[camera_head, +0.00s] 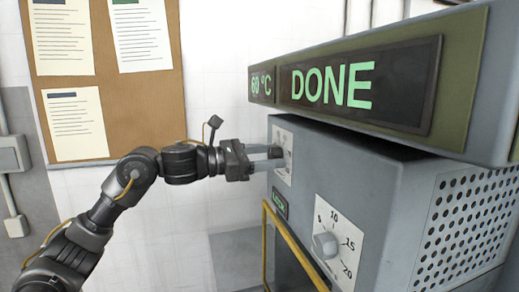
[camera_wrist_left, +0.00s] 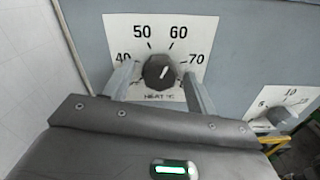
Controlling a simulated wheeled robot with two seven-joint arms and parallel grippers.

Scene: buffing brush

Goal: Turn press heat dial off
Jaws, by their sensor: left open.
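The heat dial (camera_wrist_left: 160,71) is a dark round knob on a white plate marked HEAT °C, with 40, 50, 60 and 70 around it. Its white pointer leans up and right, towards 60. My left gripper (camera_wrist_left: 160,88) is open, with one finger to each side of the dial; I cannot tell whether they touch it. In the head view my left gripper (camera_head: 277,157) reaches from the left to the heat plate (camera_head: 283,170) on the grey press (camera_head: 335,170), and its fingers largely hide the knob. My right gripper is not in view.
A second dial (camera_head: 325,244), marked 10, 15 and 20, sits lower right on the press. A display (camera_head: 355,84) above reads 60 °C and DONE. A corkboard (camera_head: 150,95) hangs behind my arm.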

